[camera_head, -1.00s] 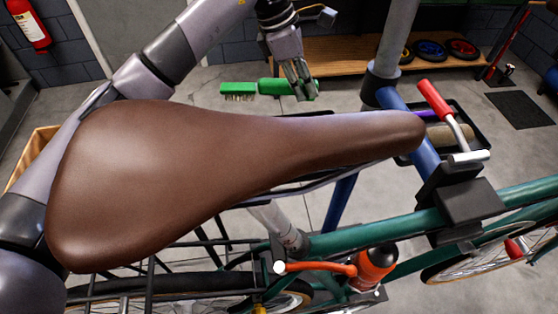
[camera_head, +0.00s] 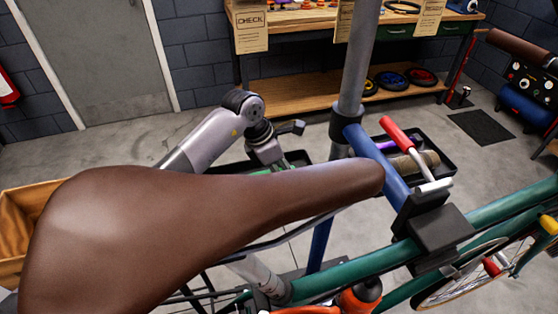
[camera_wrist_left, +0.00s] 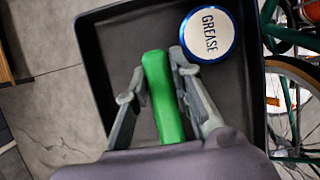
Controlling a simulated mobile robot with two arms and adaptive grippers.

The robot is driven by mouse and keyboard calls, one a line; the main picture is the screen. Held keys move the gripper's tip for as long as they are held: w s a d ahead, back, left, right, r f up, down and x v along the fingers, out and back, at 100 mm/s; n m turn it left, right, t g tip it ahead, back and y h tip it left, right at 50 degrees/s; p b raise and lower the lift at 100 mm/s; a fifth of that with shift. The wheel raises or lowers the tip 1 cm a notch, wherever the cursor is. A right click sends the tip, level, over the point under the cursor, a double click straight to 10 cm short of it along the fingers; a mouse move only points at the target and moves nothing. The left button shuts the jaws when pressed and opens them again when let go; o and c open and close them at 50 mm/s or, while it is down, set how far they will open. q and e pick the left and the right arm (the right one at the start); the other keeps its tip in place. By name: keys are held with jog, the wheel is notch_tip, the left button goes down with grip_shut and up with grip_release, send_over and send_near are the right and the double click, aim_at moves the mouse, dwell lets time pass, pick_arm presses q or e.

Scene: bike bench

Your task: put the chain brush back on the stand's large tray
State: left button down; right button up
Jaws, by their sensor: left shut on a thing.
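In the left wrist view, my left gripper (camera_wrist_left: 158,75) is shut on the green handle of the chain brush (camera_wrist_left: 164,95). The brush's bristle end is hidden. A black tray (camera_wrist_left: 90,60) with a grease tin lies beneath the handle in that view; I cannot tell whether the brush touches it. In the head view, my left gripper (camera_head: 270,158) is behind the saddle, at a black tray (camera_head: 298,157) left of the stand post. The saddle hides most of that tray and the brush. My right gripper is in neither view.
The brown saddle (camera_head: 190,215) blocks the near view. A second tray area (camera_head: 450,168) right of the blue clamp arm (camera_head: 378,160) holds a purple item and a tan roll (camera_head: 415,161). The round grease tin (camera_wrist_left: 209,34) takes the tray's upper right.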

pick_arm(q)
jog(key=w, duration=0.2)
jog(key=w+p, duration=0.1)
jog(key=shift+w+a, duration=0.35)
jog(key=shift+w, duration=0.05)
jog(key=shift+f+p, duration=0.3)
jog(key=shift+f, duration=0.25)
jog(key=shift+f, duration=0.1)
jog(key=shift+f, duration=0.15)
jog(key=c, duration=1.4)
grip_release()
